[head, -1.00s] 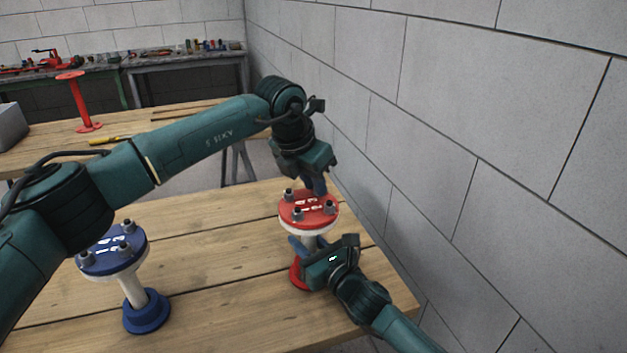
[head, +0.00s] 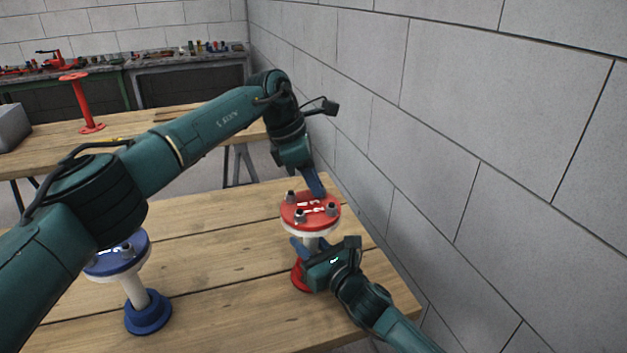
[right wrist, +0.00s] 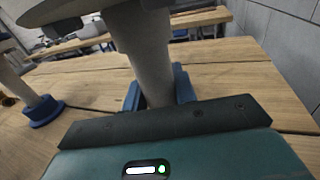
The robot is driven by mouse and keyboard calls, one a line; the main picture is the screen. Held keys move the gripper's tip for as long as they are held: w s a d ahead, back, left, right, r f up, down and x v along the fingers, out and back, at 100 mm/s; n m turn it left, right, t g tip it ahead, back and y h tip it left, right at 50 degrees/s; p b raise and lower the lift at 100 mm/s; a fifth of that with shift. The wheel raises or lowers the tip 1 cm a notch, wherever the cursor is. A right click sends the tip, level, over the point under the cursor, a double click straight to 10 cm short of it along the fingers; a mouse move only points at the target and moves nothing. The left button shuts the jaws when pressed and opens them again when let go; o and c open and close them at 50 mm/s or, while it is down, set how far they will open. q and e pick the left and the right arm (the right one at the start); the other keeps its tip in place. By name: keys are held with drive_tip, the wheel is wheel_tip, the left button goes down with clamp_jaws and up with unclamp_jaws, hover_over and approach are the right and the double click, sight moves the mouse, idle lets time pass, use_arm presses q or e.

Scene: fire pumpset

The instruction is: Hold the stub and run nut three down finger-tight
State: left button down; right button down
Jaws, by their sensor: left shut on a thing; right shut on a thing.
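The red-topped stub (head: 318,216) stands upright near the table's right edge, with a pale pipe and a red base (head: 299,278). Nuts on studs show on its red flange: one at the left (head: 290,197), one in front (head: 299,216) and one at the right (head: 331,210). My left gripper (head: 319,192) points down at the flange's far side, shut on the nut there, which its fingers hide. My right gripper (head: 304,249) is shut on the stub's pipe below the flange. The right wrist view shows the pipe (right wrist: 147,55) between its blue fingers (right wrist: 157,92).
A blue-topped stub (head: 120,262) with a blue base stands at the left of the wooden table (head: 225,290), partly behind my left arm. A block wall (head: 470,150) rises close on the right. A red stand (head: 82,100) is on the back table. The table's middle is clear.

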use_arm(q)
drive_tip(key=shift+w+m+g, duration=0.15)
drive_tip(key=shift+m+g, duration=0.15)
drive_tip(key=shift+m, duration=0.7)
drive_tip(key=c, duration=1.3)
unclamp_jaws()
drive_tip(key=shift+c, duration=0.2)
drive_tip(key=v, duration=0.7)
drive_tip(key=shift+r, duration=0.25)
drive_tip(key=shift+a, duration=0.15)
